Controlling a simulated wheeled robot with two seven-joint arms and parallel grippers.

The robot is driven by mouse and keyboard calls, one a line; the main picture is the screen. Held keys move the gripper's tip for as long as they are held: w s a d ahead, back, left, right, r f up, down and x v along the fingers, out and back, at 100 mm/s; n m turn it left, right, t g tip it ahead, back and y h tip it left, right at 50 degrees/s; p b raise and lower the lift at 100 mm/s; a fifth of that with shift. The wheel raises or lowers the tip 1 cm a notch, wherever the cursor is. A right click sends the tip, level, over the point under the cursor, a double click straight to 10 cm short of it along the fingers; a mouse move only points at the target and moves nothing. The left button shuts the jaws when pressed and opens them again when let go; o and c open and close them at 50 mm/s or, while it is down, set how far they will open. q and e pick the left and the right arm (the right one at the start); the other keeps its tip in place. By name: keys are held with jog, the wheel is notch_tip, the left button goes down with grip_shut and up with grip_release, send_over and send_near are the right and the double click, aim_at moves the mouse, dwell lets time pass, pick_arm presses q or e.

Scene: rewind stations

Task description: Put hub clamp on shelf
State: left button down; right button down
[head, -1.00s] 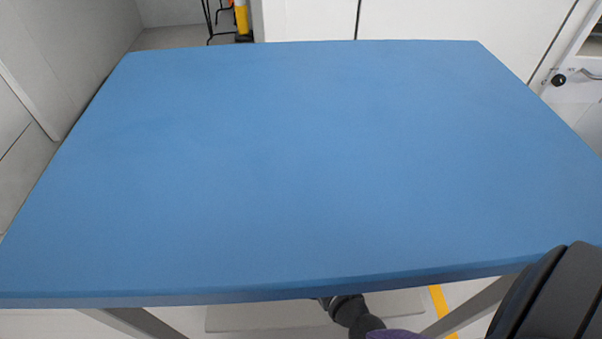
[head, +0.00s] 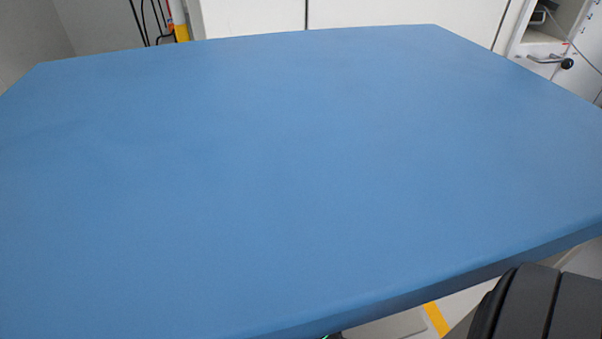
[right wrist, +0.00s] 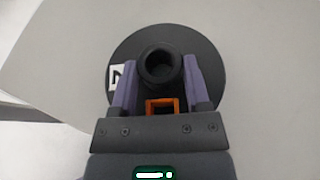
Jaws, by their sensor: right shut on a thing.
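In the right wrist view my right gripper (right wrist: 160,88) is shut on the hub clamp (right wrist: 160,42). The clamp is a dark round disc with a raised hollow hub, and the two purple fingers hold the hub from both sides. An orange bracket-shaped part (right wrist: 162,105) shows between the fingers, and a white label with a dark mark (right wrist: 116,77) is at the disc's left edge. My left gripper is not in view. No shelf can be made out for certain.
A bare blue table (head: 290,170) fills most of the head view. White cabinets (head: 400,14) stand behind it. An open cabinet compartment with a handle (head: 546,59) is at the far right. A yellow post (head: 181,31) and black cables are at the back left.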

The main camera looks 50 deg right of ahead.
dwell(0.3)
jog(key=shift+c, duration=0.3)
grip_release()
jog(key=shift+f, duration=0.1)
